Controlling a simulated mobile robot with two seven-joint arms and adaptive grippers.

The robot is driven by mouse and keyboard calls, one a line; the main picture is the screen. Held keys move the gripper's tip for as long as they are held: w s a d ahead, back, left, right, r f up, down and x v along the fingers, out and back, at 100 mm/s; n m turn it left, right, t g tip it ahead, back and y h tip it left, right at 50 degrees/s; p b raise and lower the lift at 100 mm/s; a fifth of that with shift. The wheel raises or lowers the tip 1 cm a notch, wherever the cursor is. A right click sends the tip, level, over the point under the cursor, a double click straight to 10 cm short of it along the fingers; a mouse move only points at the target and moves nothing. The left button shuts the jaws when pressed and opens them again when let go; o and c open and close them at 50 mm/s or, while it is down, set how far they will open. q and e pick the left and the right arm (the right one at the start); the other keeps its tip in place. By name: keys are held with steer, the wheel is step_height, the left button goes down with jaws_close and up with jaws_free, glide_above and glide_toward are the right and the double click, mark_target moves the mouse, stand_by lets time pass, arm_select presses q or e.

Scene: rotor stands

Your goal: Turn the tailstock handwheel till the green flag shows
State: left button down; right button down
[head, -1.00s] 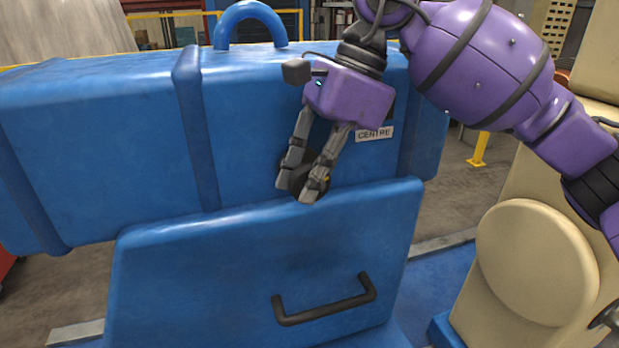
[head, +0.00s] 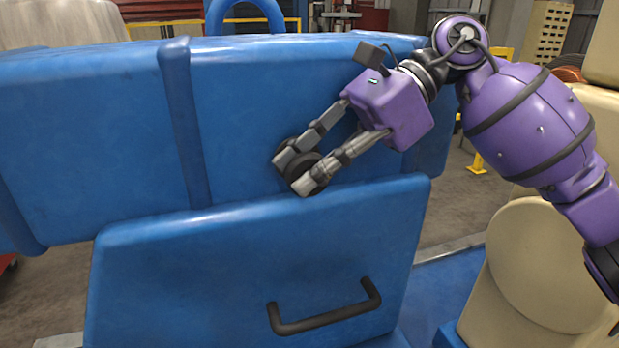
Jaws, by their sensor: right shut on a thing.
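The tailstock is a large blue housing (head: 95,130) with a lower blue panel (head: 190,280) in front. The handwheel (head: 305,164) is a small dark round wheel on the housing's front face, just above the panel's top edge, partly hidden by fingers. My right gripper (head: 297,174) reaches it from the upper right. Its two fingers are shut on the handwheel, one on the upper left and one on the lower right. No green flag shows. My left gripper is not in view.
A black bar handle (head: 325,315) stands out from the lower panel. A blue lifting loop (head: 243,12) rises from the housing's top. A cream machine part (head: 540,265) stands at the right.

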steer(key=shift+y, duration=0.4)
steer(key=c, duration=1.7)
jaws_free()
steer(key=shift+d, duration=0.1)
steer(key=v, duration=1.2)
steer(key=shift+w, duration=0.1)
steer(key=shift+o, duration=0.6)
